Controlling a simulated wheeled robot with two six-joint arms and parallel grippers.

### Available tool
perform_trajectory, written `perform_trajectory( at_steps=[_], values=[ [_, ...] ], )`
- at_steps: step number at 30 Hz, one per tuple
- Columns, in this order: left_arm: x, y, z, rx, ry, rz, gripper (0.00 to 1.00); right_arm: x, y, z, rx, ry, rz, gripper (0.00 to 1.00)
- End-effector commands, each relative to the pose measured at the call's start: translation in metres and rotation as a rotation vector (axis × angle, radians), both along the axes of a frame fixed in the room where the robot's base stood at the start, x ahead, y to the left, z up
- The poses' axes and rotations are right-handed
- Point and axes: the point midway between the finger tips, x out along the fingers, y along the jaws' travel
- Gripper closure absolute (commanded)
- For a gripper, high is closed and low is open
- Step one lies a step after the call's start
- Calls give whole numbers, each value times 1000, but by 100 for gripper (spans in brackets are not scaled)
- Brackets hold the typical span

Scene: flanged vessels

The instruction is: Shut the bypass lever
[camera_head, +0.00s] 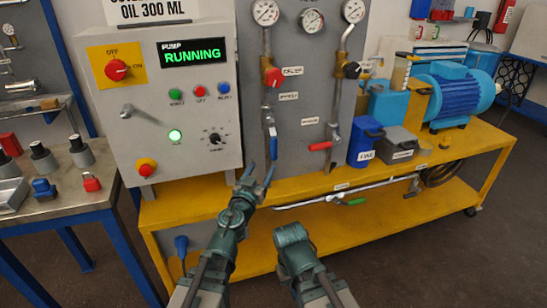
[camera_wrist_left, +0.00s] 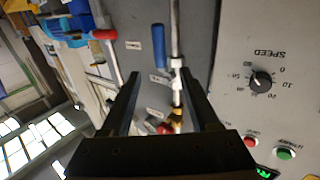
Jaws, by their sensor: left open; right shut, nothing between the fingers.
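Several levers show, but I cannot read which label says bypass. A blue lever (camera_head: 273,144) hangs along the left pipe on the grey panel; it also shows in the left wrist view (camera_wrist_left: 158,45). A red lever (camera_head: 320,146) sticks out leftward from the right pipe, and also shows in the left wrist view (camera_wrist_left: 103,34). A green lever (camera_head: 355,201) is on the low horizontal pipe. My left gripper (camera_head: 261,174) is open and empty, just below the blue lever, apart from the levers in its wrist view. My right gripper (camera_head: 290,234) is lower, shut and empty; its fingertips are unclear.
A control box (camera_head: 160,105) with a lit RUNNING display stands left of the pipes. A blue can (camera_head: 363,146), a grey box (camera_head: 402,147) and a blue motor (camera_head: 455,92) stand to the right on the yellow bench (camera_head: 430,165). Pipes and gauges crowd the panel.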

Motion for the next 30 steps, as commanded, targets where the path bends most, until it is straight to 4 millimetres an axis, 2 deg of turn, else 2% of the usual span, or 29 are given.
perform_trajectory(
  at_steps=[5,11,17,27,30],
  values=[
    [1,-1,0,-1,0,-4,38,0,0,1,0,0,0,100],
    [14,-4,1,-1,0,-3,38,0,0,1,0,0,0,100],
    [42,-12,0,-1,0,-2,38,0,0,0,0,0,0,100],
    [109,-31,0,-1,0,-3,38,0,0,0,0,0,0,100],
    [123,-35,0,-1,0,-2,38,0,0,0,0,0,0,100]
  ],
)
